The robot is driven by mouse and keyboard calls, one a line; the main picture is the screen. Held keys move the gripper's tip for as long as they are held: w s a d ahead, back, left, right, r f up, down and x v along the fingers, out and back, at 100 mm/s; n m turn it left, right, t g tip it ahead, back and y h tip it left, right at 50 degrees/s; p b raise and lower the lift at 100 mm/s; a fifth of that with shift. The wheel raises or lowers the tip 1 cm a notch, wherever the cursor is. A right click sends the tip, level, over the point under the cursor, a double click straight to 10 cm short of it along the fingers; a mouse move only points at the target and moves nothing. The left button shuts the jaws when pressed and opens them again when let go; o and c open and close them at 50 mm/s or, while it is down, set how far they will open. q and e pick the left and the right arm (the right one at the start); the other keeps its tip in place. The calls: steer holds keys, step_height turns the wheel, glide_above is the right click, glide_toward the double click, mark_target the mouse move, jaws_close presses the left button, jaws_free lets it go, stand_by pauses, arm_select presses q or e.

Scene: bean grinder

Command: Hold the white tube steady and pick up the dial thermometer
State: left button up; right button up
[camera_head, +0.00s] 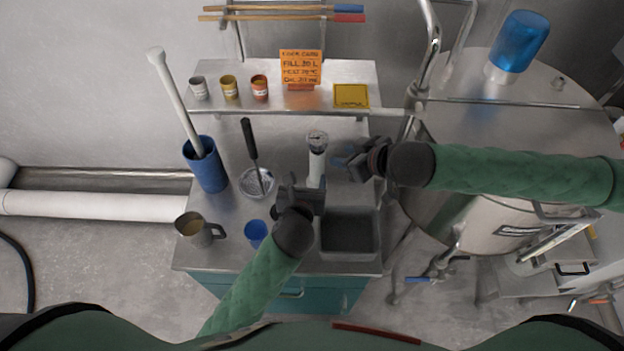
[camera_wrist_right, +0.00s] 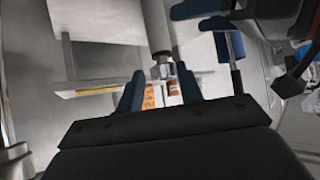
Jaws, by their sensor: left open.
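The white tube (camera_head: 315,168) stands upright on the steel bench, with the round dial thermometer (camera_head: 318,138) at its top. In the right wrist view the tube (camera_wrist_right: 156,22) appears inverted, with a small metal piece (camera_wrist_right: 162,70) at its end, likely the thermometer seen edge-on. My left gripper (camera_head: 305,192) is open and low beside the tube; the right wrist view shows its dark blue fingers beside the tube. My right gripper (camera_head: 342,160) is open, just right of the tube. Its fingertips (camera_wrist_right: 160,75) appear on either side of the metal piece; contact cannot be told.
A blue holder (camera_head: 207,172) with a long white rod, a glass bowl (camera_head: 257,183) with a dark-handled tool, a metal mug (camera_head: 194,231) and a blue cup (camera_head: 256,234) stand left. A sink (camera_head: 350,235) lies in front. A shelf (camera_head: 280,107) runs behind.

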mark_target(316, 170)
arm_select(q)
steer(key=shift+w+d+f+m+h, duration=0.5)
steer(key=shift+w+d+f+m, duration=0.15)
steer(key=shift+d+f, duration=0.2)
steer(key=shift+x, duration=3.85)
